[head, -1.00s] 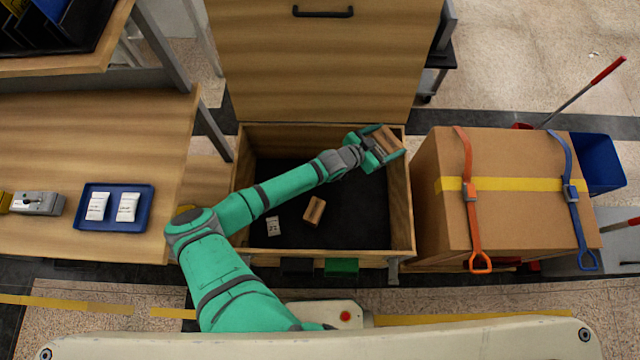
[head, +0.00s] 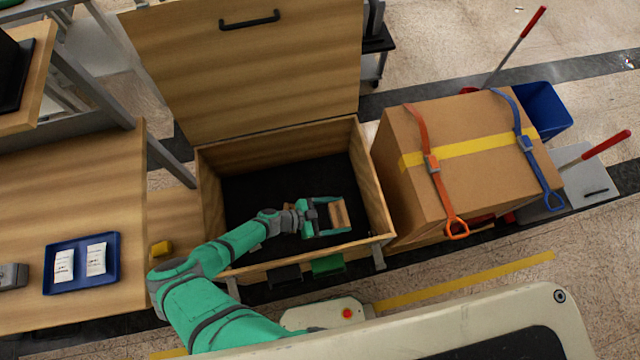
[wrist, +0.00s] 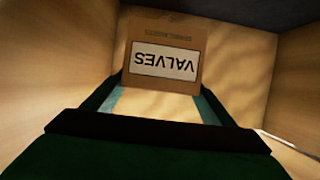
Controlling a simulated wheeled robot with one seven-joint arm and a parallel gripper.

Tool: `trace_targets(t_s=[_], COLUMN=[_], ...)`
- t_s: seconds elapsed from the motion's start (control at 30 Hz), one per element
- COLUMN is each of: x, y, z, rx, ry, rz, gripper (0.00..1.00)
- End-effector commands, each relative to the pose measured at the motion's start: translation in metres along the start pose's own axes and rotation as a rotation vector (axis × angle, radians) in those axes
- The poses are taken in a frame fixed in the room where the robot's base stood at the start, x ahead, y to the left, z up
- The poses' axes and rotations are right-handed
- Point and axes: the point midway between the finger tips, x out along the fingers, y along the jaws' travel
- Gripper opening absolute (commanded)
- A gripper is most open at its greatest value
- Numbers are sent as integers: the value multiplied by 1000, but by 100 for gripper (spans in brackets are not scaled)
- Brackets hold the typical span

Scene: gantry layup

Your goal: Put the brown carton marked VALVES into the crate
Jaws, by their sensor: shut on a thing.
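The brown carton marked VALVES (head: 341,214) is held between the fingers of my gripper (head: 334,216). In the wrist view the carton (wrist: 165,62) shows its white label, with the word upside down, and pale wooden walls surround it. The crate (head: 371,190) is a wooden box with a dark floor, and its lid (head: 250,70) stands open at the back. In the head view my gripper and the carton are over the right front part of the crate's opening. Their height above the floor is hard to tell.
A large strapped cardboard box (head: 455,165) stands right of the crate. A bench at left holds a blue tray (head: 80,283) with two white packets. A blue bin (head: 543,110) stands at the back right.

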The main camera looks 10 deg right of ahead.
Motion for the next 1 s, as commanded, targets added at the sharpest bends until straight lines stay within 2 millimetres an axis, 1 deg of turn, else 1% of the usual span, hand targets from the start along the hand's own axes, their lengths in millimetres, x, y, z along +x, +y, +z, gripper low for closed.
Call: trace_targets(t_s=[0.13, 0.3, 0.4, 0.67, 1.0], x=[7, 16, 21, 26, 37], y=[0, -1, 0, -1, -1], z=[11, 35, 46, 56, 85], rx=[-2, -3, -2, 0, 0], ry=[2, 1, 0, 2, -1], rz=[-2, -3, -3, -2, -1], gripper=[51, 51, 51, 51, 51])
